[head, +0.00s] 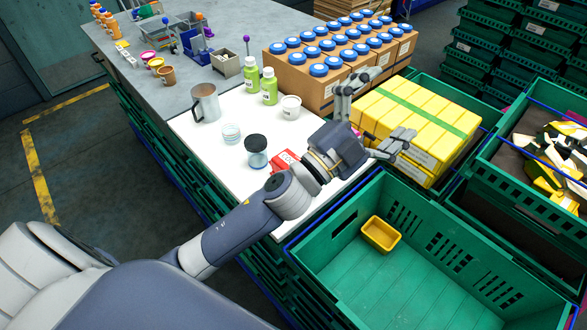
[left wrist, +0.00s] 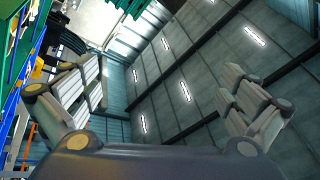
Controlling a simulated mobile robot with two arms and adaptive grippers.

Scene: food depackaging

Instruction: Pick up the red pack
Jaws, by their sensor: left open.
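The red pack (head: 285,161) lies on the white board (head: 232,165), partly hidden behind my left forearm and wrist in the head view. My left gripper (head: 371,122) is open and empty, above and to the right of the pack, with its fingers spread near the yellow boxes. In the left wrist view the two fingers of my left gripper (left wrist: 165,95) are wide apart with nothing between them. That view looks toward the ceiling and walls, and the red pack does not show in it. My right gripper is in neither view.
A dark-lidded jar (head: 257,152), a small clear tub (head: 231,133), a metal mug (head: 205,103), a white tub (head: 291,107) and green bottles (head: 269,86) stand on the board. Yellow boxes (head: 416,120) stand right. A green crate (head: 340,262) in front holds a yellow bin (head: 381,234).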

